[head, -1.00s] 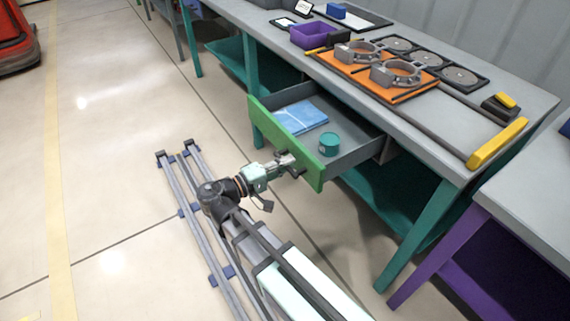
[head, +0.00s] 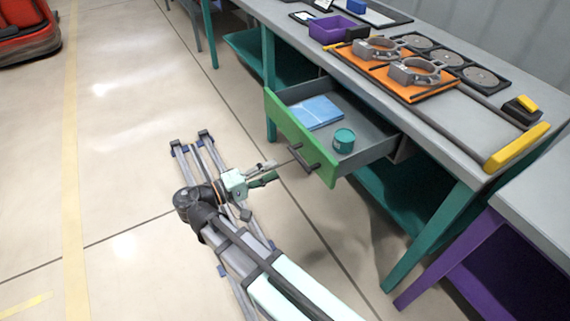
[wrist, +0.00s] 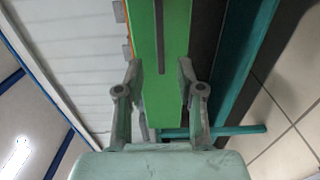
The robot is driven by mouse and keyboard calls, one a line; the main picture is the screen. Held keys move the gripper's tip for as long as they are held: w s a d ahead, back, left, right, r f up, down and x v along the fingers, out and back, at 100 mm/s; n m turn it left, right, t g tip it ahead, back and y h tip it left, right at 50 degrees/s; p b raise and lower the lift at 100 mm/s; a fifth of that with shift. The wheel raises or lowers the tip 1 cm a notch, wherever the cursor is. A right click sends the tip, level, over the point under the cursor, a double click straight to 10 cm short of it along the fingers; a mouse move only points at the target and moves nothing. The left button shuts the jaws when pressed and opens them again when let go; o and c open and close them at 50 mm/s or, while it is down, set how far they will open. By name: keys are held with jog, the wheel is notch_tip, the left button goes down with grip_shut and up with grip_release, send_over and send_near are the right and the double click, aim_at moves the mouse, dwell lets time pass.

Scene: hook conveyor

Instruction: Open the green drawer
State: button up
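The green drawer (head: 288,128) is pulled out from under the grey workbench in the head view. A blue folded item (head: 318,111) and a teal round tin (head: 344,139) lie inside it. Its dark handle (head: 305,158) shows on the green front with nothing around it. My gripper (head: 270,171) is to the left of the handle, apart from it. In the wrist view my gripper's two fingers (wrist: 157,95) are spread with nothing held between them, and the green drawer front (wrist: 175,50) shows beyond them.
The workbench top (head: 480,123) carries an orange tray (head: 418,84) with metal ring parts, a purple bin (head: 338,28) and a yellow-ended bar (head: 515,147). A purple-legged table (head: 435,261) stands at the right. The floor left of my arm is clear.

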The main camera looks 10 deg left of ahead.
jog(key=shift+v, duration=1.3)
